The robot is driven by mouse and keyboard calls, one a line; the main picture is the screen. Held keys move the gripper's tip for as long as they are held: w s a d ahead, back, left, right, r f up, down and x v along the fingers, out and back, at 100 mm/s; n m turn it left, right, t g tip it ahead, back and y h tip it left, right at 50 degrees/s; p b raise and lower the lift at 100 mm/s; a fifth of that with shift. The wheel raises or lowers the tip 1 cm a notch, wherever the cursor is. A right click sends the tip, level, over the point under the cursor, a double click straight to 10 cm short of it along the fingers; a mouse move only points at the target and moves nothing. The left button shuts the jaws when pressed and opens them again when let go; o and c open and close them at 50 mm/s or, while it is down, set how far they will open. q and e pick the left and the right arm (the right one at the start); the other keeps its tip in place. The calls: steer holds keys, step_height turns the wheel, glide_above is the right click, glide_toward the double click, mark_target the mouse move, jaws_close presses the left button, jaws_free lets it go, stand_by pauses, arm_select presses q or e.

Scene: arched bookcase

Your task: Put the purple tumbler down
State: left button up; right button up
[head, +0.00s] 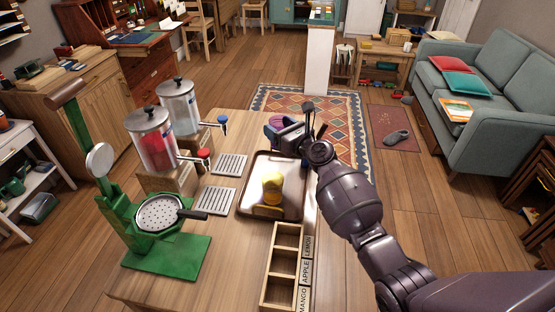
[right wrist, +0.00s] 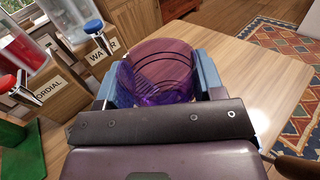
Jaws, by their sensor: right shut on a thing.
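The purple tumbler (right wrist: 155,85) is see-through and sits between the blue fingers of my right gripper (right wrist: 157,78) in the right wrist view. It looks empty. In the head view my right gripper (head: 284,131) is at the far end of the wooden table, beyond the tray, and the tumbler (head: 272,129) shows only partly there. I cannot tell whether the tumbler touches the table. My left gripper is not in view.
A tray (head: 244,205) with yellow tumblers stands nearer on the table (head: 222,246). Left are the water (head: 178,103) and red cordial (head: 152,140) dispensers, slotted drip trays (head: 217,202) and a green press (head: 165,260). A labelled compartment box (head: 270,291) is in front.

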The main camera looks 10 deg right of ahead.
step_height(320, 180, down, 6)
steer(key=shift+r+b, duration=0.1)
steer(key=shift+b, duration=1.05)
step_height(320, 180, down, 4)
steer(key=shift+f+b, duration=0.1)
steer(key=shift+b, duration=1.15)
steer(key=shift+f, duration=0.4)
steer(key=shift+r, duration=0.35)
steer(key=shift+f, duration=0.2)
steer(key=o, duration=1)
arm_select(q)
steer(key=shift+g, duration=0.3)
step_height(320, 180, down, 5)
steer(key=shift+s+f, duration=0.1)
arm_select(e)
steer(key=shift+o, duration=0.2)
